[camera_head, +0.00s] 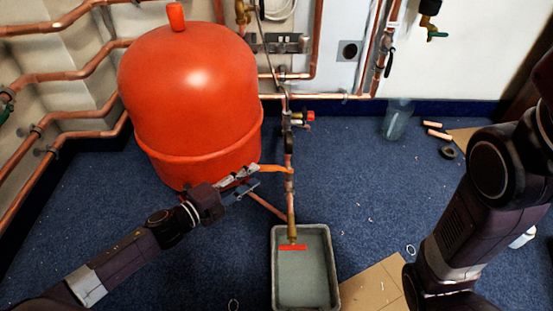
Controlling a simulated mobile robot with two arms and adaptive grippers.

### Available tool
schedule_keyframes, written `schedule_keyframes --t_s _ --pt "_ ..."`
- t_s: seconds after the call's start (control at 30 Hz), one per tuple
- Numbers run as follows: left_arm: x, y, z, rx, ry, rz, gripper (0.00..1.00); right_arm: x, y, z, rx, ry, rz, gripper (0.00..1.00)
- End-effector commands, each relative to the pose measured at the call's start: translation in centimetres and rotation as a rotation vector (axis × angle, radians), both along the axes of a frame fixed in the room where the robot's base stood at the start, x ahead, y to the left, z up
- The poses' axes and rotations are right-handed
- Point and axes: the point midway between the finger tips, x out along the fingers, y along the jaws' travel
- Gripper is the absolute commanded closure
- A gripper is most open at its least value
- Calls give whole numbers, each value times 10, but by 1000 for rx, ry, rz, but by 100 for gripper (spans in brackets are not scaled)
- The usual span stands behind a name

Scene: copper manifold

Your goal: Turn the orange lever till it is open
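The orange lever (277,170) sits on the vertical copper pipe in the middle of the view and points left, roughly level in the picture. My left gripper (256,177) comes in from the left, with its fingertips at the lever's free left end. The two fingers look apart. I cannot tell whether they touch the lever. My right arm shows at the right, but its gripper is out of view.
A large red tank (190,95) stands behind my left gripper. A grey tray (334,270) lies below the pipe's lower end, where a red bar handle (293,247) shows. Copper pipes line the walls. A clear container (397,118) and pipe offcuts (438,134) lie behind right.

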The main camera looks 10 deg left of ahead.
Motion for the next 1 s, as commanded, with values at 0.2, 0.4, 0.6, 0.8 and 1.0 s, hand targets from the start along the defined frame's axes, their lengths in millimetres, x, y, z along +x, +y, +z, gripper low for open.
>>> schedule_keyframes --t_s 0.2,0.4,0.6,0.8,1.0 --pt "7 0 -13 22 9 3 69 -1 0 -8 1 -3 1 73" --pt "29 -15 -17 20 7 3 69 -3 -1 -22 1 -6 1 73" --pt "48 -29 -21 19 7 2 69 -3 -1 -34 1 -6 2 73" --pt "59 -37 -21 19 9 3 69 -3 0 -39 1 -5 2 73" --pt "61 -39 -21 18 11 3 69 -2 0 -39 0 -3 2 73"
